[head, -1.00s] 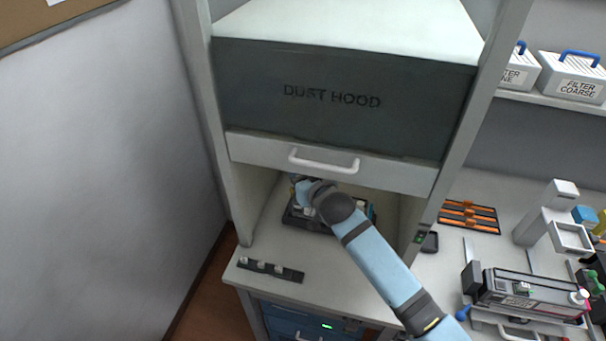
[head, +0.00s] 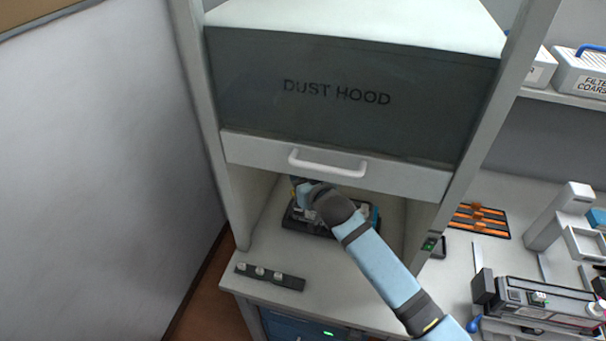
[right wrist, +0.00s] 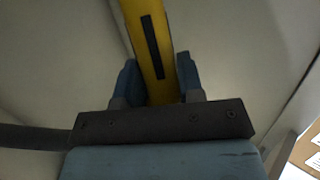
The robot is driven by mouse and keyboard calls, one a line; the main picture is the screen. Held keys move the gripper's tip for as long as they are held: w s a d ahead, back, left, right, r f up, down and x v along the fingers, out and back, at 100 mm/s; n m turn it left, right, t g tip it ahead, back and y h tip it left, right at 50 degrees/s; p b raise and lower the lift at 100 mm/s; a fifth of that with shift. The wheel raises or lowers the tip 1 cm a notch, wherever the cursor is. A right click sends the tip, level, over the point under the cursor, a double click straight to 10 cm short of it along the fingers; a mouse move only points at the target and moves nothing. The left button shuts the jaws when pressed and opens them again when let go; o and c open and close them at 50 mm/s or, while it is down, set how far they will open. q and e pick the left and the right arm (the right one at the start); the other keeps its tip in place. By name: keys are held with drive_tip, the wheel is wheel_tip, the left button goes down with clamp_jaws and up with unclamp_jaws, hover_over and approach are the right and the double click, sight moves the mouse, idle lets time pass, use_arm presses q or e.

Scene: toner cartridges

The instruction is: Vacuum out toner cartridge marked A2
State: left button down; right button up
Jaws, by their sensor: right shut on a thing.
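My right arm reaches from the lower right under the raised sash of the dust hood (head: 335,95). In the right wrist view my right gripper (right wrist: 158,80) is shut on a yellow bar-like tool (right wrist: 152,35) with a black strip along it; its far end is out of view. In the head view the right gripper is mostly hidden behind the arm and sash. A dark tray or cartridge (head: 297,222) lies under the arm on the hood floor, largely covered; no marking is readable. A grey and black cartridge (head: 550,300) lies on the right bench, label unreadable. My left gripper is not in view.
The sash with its white handle (head: 328,164) hangs just above my arm. A black strip with white knobs (head: 270,276) lies at the hood's front left. On the right bench are an orange rack (head: 480,218) and a grey stand (head: 560,220). Filter boxes (head: 582,75) sit on the shelf.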

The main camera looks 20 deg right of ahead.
drive_tip(key=shift+f, duration=0.4)
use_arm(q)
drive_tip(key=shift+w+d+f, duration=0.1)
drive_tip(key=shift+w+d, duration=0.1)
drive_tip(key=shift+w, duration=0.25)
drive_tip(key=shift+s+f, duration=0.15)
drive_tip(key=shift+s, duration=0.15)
use_arm(e)
drive_tip(key=shift+s+f, duration=0.15)
drive_tip(key=shift+f, duration=0.15)
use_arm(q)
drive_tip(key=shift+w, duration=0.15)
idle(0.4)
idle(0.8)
